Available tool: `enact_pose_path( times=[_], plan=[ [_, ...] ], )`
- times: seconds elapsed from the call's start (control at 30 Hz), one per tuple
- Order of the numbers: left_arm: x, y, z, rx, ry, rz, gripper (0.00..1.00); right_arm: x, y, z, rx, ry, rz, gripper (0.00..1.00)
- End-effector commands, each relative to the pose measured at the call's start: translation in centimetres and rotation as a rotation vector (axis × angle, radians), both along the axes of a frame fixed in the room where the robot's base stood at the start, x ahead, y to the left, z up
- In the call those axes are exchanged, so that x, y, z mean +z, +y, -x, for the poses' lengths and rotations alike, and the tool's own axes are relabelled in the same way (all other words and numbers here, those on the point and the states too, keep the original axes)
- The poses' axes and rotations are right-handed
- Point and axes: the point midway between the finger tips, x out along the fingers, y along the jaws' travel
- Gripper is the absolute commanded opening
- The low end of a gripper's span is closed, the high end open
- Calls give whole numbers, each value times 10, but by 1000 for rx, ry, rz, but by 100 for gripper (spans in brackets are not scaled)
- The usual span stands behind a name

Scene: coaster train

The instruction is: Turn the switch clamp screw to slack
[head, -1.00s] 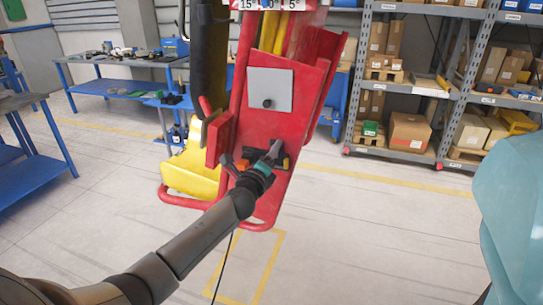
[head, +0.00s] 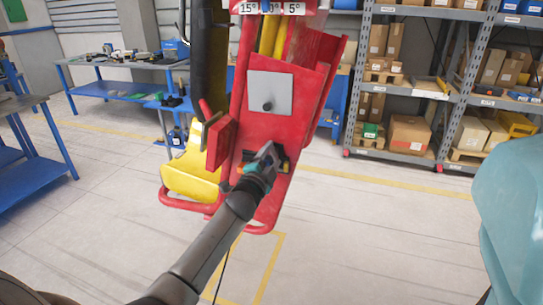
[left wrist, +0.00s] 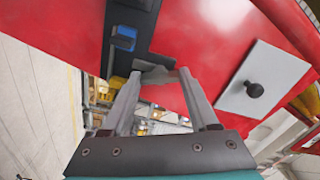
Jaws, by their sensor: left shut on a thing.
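A red upright unit (head: 282,112) stands ahead of me, with a dark fitting (head: 284,160) low on its front. My left gripper (head: 271,150) is at this fitting and hides part of it. In the left wrist view its two grey fingers (left wrist: 158,76) close on a small dark grey piece, which I take to be the switch clamp screw (left wrist: 152,66). It sits by the black strip (left wrist: 131,40) that carries a blue block (left wrist: 123,38). How far the screw is turned cannot be seen. My right gripper is not in view.
A grey plate with a black knob (head: 270,92) is above the gripper on the red face. A yellow part (head: 190,172) and a red tube (head: 185,204) lie to the left. Blue workbenches (head: 125,83) and shelving with boxes (head: 408,132) stand behind. The floor in front is open.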

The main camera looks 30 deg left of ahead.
Motion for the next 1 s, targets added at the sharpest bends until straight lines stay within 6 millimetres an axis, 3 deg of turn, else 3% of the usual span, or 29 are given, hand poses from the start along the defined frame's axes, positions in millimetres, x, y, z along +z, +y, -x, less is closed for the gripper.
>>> enact_pose_path(
  times=[0.6, 1.0],
  plan=[
    [0, -1, 0, 1, -135, 572, 4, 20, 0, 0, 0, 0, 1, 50],
    [0, -1, 0, 0, -206, 865, 4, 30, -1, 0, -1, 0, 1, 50]
  ],
)
